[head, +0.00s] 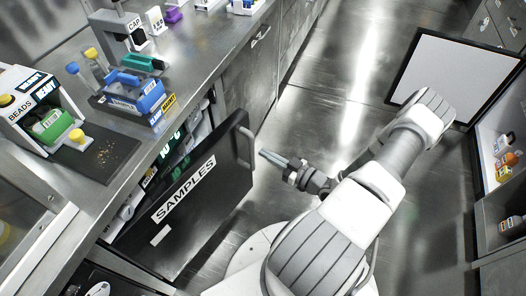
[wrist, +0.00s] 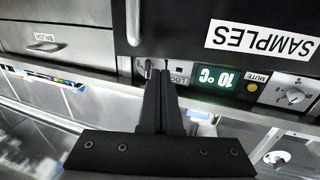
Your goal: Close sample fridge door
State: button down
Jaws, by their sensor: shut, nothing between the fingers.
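The sample fridge door (head: 215,160) is a dark panel with a white SAMPLES label, standing partly open from under the counter. Its grey bar handle (head: 246,148) is near the free edge. My gripper (head: 265,154) is shut and empty, just right of the handle with a small gap seen in the head view. In the wrist view, which is upside down, the door (wrist: 180,30) fills the top and its handle (wrist: 133,22) lies above my fingertips (wrist: 160,72). The fridge control strip (wrist: 228,80) shows a green 10 °C display. Whether the fingers touch the door is unclear.
The steel counter (head: 190,108) above holds a blue rack (head: 135,95) and a BEADS dispenser (head: 35,110). At right, another cabinet's white-panelled door (head: 450,75) stands open. The metal floor (head: 320,110) between is clear.

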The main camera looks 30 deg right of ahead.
aim_at(232, 134)
jog(key=b+x, duration=0.2)
jog(key=x, duration=0.9)
jog(key=shift+w+a, duration=0.1)
jog(key=shift+w, duration=0.3)
